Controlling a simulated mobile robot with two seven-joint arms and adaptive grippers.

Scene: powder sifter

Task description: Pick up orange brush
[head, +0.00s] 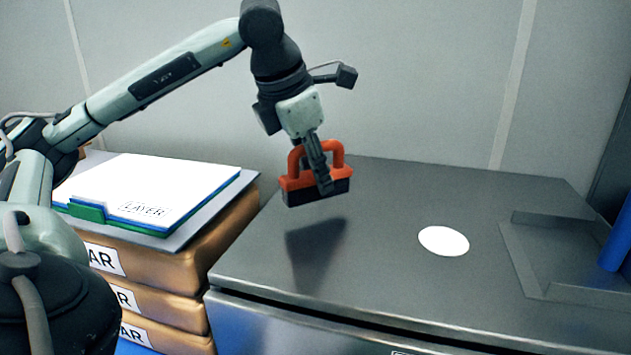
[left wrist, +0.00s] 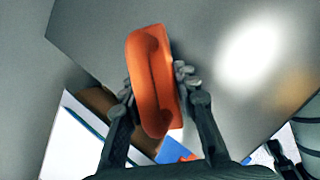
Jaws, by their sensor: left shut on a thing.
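The orange brush (head: 333,158) has a looped handle and a dark bristle block below it. My left gripper (head: 318,168) is shut on the brush's handle and holds it above the left part of the grey metal top; a shadow lies below it. In the left wrist view the orange brush (left wrist: 150,85) sits between the two fingers of my left gripper (left wrist: 155,95), and its bristles are hidden. My right gripper is not in view.
The grey metal top (head: 380,240) is mostly clear, with a white disc (head: 443,241) on it and a recessed panel (head: 560,262) at the right. A blue object (head: 617,240) stands at the right edge. Stacked brown boxes (head: 170,268) with white sheets (head: 150,190) on top stand at the left.

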